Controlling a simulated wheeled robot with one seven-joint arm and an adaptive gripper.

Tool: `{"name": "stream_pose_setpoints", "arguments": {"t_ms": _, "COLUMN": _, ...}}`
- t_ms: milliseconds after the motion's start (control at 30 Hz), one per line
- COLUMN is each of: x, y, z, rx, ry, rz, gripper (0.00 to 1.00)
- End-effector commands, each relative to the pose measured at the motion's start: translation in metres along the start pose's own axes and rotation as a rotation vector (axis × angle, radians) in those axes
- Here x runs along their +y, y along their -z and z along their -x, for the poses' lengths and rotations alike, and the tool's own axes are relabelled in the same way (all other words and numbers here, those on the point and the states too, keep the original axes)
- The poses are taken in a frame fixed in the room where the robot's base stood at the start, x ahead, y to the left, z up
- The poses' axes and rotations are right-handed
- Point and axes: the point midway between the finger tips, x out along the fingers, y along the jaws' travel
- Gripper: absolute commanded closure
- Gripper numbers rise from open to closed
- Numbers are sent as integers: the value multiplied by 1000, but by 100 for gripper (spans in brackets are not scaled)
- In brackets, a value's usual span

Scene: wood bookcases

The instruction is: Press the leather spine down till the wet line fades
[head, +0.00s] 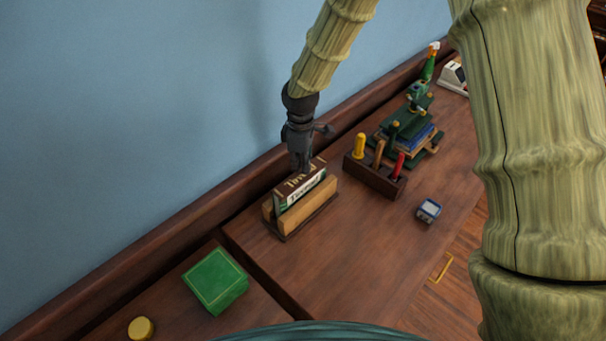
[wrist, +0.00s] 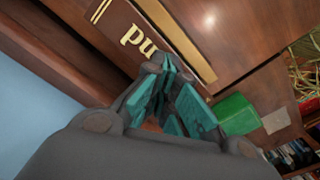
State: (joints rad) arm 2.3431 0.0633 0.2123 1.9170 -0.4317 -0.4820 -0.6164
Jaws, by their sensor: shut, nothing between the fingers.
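A book with a dark brown leather spine (head: 299,181) and a pale label stands spine up between wooden boards (head: 309,205) of a small holder on the desk. My gripper (head: 302,168) is shut and empty, pointing down with its tips at the spine. In the wrist view the teal fingers (wrist: 170,68) are together beside the spine's gold lettering (wrist: 138,38). I cannot tell whether the tips touch the leather. The fingers hide part of the spine, and no wet line can be made out.
A tool rack (head: 374,178) with coloured handles stands right of the holder. Behind it is a green press (head: 405,125) with books. A small blue-white box (head: 429,210) lies nearer the front. A green box (head: 215,280) and a yellow lid (head: 141,328) lie lower left. The blue wall is close behind.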

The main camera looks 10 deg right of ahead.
Motion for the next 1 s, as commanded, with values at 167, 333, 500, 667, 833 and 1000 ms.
{"name": "stream_pose_setpoints", "arguments": {"t_ms": 167, "x": 0, "y": 0, "z": 0, "rx": 0, "ry": 0, "rz": 0, "gripper": 100}}
{"name": "stream_pose_setpoints", "arguments": {"t_ms": 333, "x": 0, "y": 0, "z": -1, "rx": 0, "ry": 0, "rz": 0, "gripper": 100}}
{"name": "stream_pose_setpoints", "arguments": {"t_ms": 500, "x": 0, "y": 0, "z": -3, "rx": 0, "ry": 0, "rz": 0, "gripper": 100}}
{"name": "stream_pose_setpoints", "arguments": {"t_ms": 667, "x": 0, "y": 0, "z": -5, "rx": 0, "ry": 0, "rz": 0, "gripper": 100}}
{"name": "stream_pose_setpoints", "arguments": {"t_ms": 833, "x": 0, "y": 0, "z": -8, "rx": 0, "ry": 0, "rz": 0, "gripper": 100}}
{"name": "stream_pose_setpoints", "arguments": {"t_ms": 1000, "x": 0, "y": 0, "z": -10, "rx": 0, "ry": -1, "rz": 0, "gripper": 100}}
